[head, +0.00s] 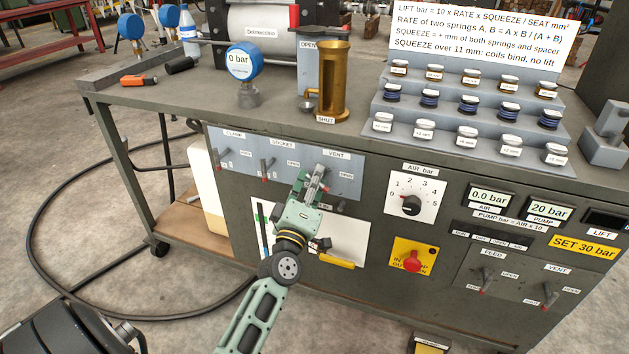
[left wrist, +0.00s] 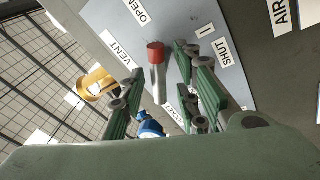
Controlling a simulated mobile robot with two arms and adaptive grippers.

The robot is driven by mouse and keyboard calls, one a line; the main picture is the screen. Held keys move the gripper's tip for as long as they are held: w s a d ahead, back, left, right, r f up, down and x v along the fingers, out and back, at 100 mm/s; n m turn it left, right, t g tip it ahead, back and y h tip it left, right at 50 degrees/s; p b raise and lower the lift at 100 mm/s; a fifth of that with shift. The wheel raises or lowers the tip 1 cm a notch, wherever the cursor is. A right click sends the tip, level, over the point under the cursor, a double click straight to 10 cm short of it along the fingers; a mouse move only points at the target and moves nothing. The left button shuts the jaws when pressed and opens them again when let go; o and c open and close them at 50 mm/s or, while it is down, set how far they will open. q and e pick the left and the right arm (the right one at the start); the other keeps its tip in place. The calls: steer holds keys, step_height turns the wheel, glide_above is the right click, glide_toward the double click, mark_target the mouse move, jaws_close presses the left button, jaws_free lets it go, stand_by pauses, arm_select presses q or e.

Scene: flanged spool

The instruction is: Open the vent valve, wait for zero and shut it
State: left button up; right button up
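The vent valve lever, a metal rod with a red tip (left wrist: 155,52), stands out from the grey-blue upper valve panel (head: 235,172), by its VENT, OPEN and SHUT labels. In the left wrist view it lies between my left gripper's spread fingers (left wrist: 165,88), with a gap on both sides. In the head view my left gripper (head: 316,178) is at this vent valve and largely hides the lever. Whether the lever stands at open or shut is unclear. The blue dial gauge (head: 238,60) on the bench reads 0 bar. My right gripper is not in view.
Clamp and socket levers sit left on the same panel. A second panel (head: 512,275) at lower right has feed and vent levers. An air knob (head: 411,205), a red button (head: 412,261) and displays reading 0.0 and 20 bar are nearby. The bench top carries a brass cylinder (head: 334,82) and stepped rack.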

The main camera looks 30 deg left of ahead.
arm_select(q)
steer(key=shift+d, duration=0.1)
steer(key=shift+s+f, duration=0.15)
steer(key=v, duration=1.1)
steer(key=shift+s, duration=0.3)
steer(key=shift+f, duration=0.1)
stand_by(0.6)
